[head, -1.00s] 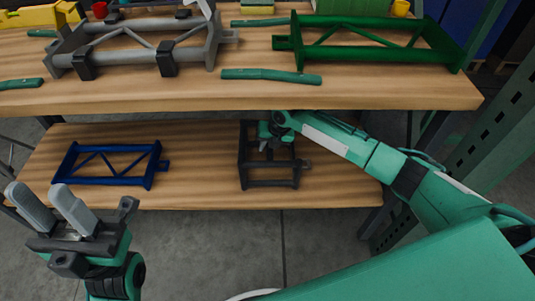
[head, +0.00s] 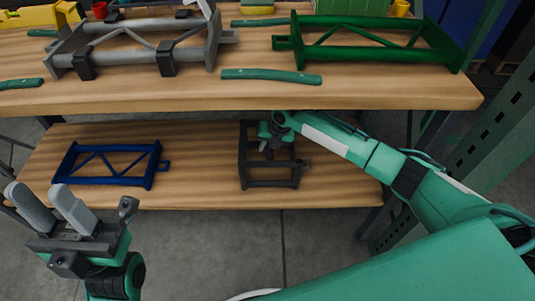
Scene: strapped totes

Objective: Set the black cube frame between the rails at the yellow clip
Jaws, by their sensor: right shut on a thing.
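The black cube frame (head: 272,183) stands on the lower wooden shelf, right of its middle. My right gripper (head: 270,146) reaches in from the right and is shut on the frame's upper part; its fingertips are partly hidden. The frame appears to rest on the shelf. My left gripper (head: 40,200) is open and empty in front of the shelf's left end. Teal rails (head: 271,77) lie on the upper shelf, with another near the back (head: 260,22). A small yellow piece (head: 257,7) sits at the back edge; I cannot tell whether it is the yellow clip.
A blue frame (head: 108,165) lies on the lower shelf at left. The upper shelf (head: 200,98) overhangs the lower one and holds a grey frame (head: 140,50) with black clamps and a green frame (head: 370,40).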

